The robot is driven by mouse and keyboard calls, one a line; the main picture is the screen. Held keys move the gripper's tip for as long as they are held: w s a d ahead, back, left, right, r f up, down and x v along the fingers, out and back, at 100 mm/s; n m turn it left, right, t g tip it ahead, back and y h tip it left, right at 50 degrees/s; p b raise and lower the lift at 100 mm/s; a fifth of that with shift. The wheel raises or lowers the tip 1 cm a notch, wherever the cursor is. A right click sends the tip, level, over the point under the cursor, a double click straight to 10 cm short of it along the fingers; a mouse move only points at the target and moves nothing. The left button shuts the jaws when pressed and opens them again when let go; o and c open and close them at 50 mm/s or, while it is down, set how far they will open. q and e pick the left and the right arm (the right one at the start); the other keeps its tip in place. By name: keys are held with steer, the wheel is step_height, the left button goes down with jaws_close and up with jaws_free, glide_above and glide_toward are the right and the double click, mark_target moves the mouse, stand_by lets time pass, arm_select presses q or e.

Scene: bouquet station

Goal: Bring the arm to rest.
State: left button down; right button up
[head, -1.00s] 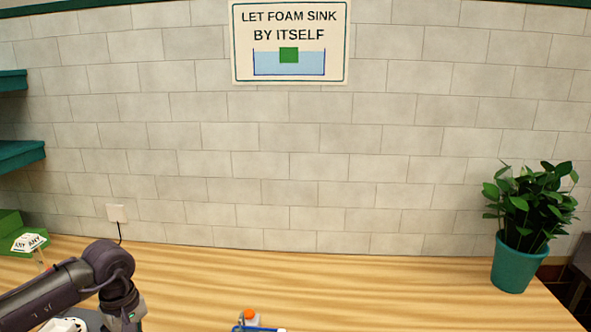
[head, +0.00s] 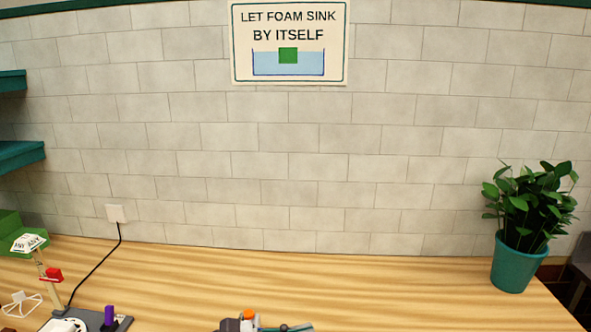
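Neither of my grippers can be made out in the head view. The left side of the table (head: 190,275) is clear of my arm. A dark grey part (head: 230,325) shows at the bottom edge, cut off by the frame. I cannot tell whether it belongs to my arm. An orange-topped item (head: 248,315) is beside it, with a dark bar to its right.
At the left are a dark stand base (head: 122,323) with a purple piece (head: 109,315), a post with a red clamp (head: 51,275), white label cards (head: 29,242) and a green box (head: 10,225). A potted plant (head: 512,262) stands right. The table's middle is clear.

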arm_select(q)
steer(key=w+a+r+n+t+y, duration=0.3)
steer(key=a+n+t+y, duration=0.35)
steer(key=n+t, duration=1.1)
steer(key=s+a+f+n+g+y, duration=0.4)
steer(key=a+f+n+g+y, duration=0.6)
steer(key=n, duration=1.1)
steer(key=s+a+f+n+g, duration=0.2)
steer(key=s+f+n+g, duration=0.25)
steer(key=s+f, duration=0.45)
steer(key=s+a+f+n+g, duration=0.4)
steer(key=s+f, duration=0.3)
steer(key=s, duration=0.4)
steer(key=s+d+f+g+b, duration=0.1)
steer(key=s+f+g+b, duration=0.15)
steer(key=f, duration=2.75)
steer(key=s+a+f+b, duration=0.1)
steer(key=s+a+f, duration=0.1)
steer(key=s+f, duration=1.4)
steer(key=shift+s+a+n+y, duration=0.3)
steer(key=shift+a+y, duration=0.05)
steer(key=shift+y, duration=0.1)
steer(key=shift+g, duration=0.25)
